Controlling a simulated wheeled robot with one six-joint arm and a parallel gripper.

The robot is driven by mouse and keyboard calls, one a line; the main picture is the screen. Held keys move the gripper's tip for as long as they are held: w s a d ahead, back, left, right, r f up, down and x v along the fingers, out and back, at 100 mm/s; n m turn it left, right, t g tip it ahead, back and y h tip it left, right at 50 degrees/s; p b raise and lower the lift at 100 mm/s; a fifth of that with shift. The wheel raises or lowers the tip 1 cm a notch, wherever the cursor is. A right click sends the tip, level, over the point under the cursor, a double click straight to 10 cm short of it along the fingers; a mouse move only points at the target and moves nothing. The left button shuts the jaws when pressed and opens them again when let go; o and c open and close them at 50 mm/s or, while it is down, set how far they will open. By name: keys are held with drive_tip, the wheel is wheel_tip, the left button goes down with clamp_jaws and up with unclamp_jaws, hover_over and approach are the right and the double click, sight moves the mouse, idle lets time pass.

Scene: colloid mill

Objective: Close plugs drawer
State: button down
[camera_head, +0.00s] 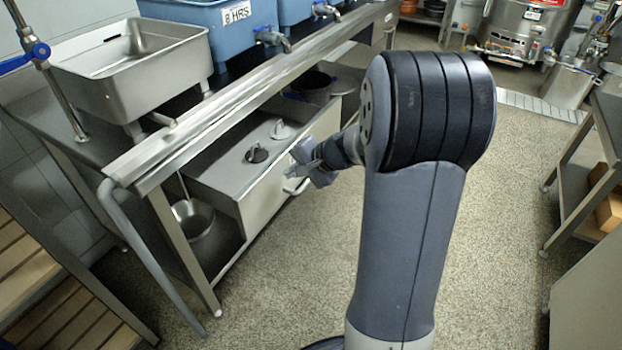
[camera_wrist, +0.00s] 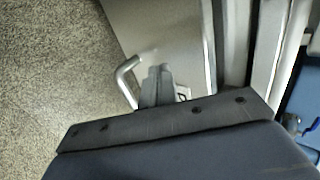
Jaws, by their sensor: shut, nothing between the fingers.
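The drawer unit under the steel table has a pale front (camera_head: 268,200) with a bar handle (camera_head: 297,188). Two round pieces with upright grips, one dark (camera_head: 256,154) and one pale (camera_head: 282,130), sit on its grey upper side. How far the drawer stands out is hard to tell. My gripper (camera_head: 318,168) is just in front of the drawer front, close to the handle. In the wrist view the shut fingers (camera_wrist: 158,86) point at the drawer front (camera_wrist: 165,32), beside the bent metal handle (camera_wrist: 126,78). Nothing is held. Contact with the front cannot be told.
The steel table (camera_head: 235,112) carries a metal basin (camera_head: 130,70) and blue tubs (camera_head: 215,30). A metal pot (camera_head: 192,216) stands on the lower shelf. Wooden slats (camera_head: 45,285) lie at the left. Another table stands at the right, with open speckled floor (camera_head: 505,215) between.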

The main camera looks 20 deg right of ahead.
drive_tip(key=w+a+p, duration=0.1)
drive_tip(key=w+a, duration=0.3)
drive_tip(key=w, duration=0.1)
drive_tip(key=w+a, duration=0.4)
drive_tip(key=w, duration=0.1)
drive_tip(key=w+a+p, duration=0.1)
drive_tip(key=w+a, duration=0.2)
drive_tip(key=w, duration=0.2)
drive_tip(key=shift+a+p, duration=0.3)
drive_tip(key=shift+a, duration=0.1)
drive_tip(key=shift+w+r, duration=0.15)
drive_tip(key=shift+w, duration=0.05)
drive_tip(key=shift+a, duration=0.1)
